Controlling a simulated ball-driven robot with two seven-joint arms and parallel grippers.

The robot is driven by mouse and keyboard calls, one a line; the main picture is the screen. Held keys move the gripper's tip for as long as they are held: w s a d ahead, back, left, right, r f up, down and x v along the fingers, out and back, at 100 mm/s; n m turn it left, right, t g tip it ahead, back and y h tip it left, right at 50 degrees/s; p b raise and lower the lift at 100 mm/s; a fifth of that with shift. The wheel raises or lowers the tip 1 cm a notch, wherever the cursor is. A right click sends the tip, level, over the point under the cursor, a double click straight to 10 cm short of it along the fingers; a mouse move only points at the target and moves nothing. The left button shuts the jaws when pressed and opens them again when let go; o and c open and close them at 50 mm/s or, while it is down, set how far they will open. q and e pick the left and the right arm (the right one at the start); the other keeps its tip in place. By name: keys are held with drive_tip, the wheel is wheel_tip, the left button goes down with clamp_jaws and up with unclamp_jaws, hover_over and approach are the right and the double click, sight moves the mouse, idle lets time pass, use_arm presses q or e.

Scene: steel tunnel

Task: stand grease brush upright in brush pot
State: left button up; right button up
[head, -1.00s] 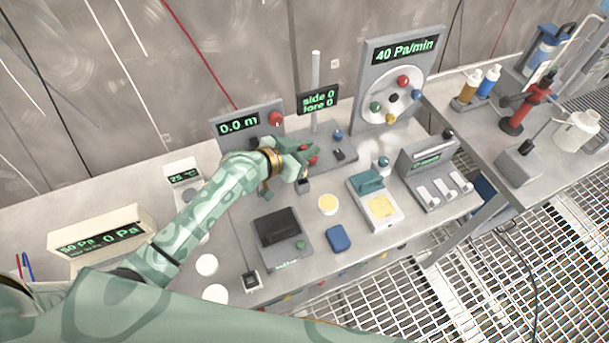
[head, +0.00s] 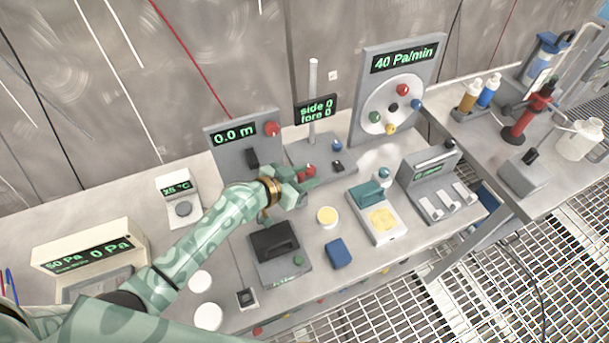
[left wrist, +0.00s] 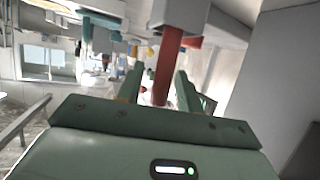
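My left gripper (head: 306,180) reaches over the middle of the bench. In the left wrist view its two fingers (left wrist: 160,92) stand on either side of a red bar, which I take to be the handle of the grease brush (left wrist: 165,65). A pale, wider part sits at the top of that bar. In the head view only a small red part of the brush (head: 309,170) shows at the fingers; the rest is hidden by the gripper. I cannot single out the brush pot with certainty. My right gripper is not in view.
A joystick panel (head: 322,148) with a tall post is just behind the gripper. A dark-topped grey box (head: 272,246), a yellow disc (head: 327,216) and a blue block (head: 336,252) are in front. A dial panel (head: 365,75) stands at the back. Bottles (head: 488,92) stand on the right bench.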

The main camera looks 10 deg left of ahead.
use_arm(q)
drive_tip(key=shift+f, duration=0.1)
drive_tip(key=p+v, duration=0.3)
drive_tip(key=v, duration=1.3)
drive_tip(key=shift+s, duration=0.2)
idle(0.8)
drive_tip(key=shift+o, duration=0.3)
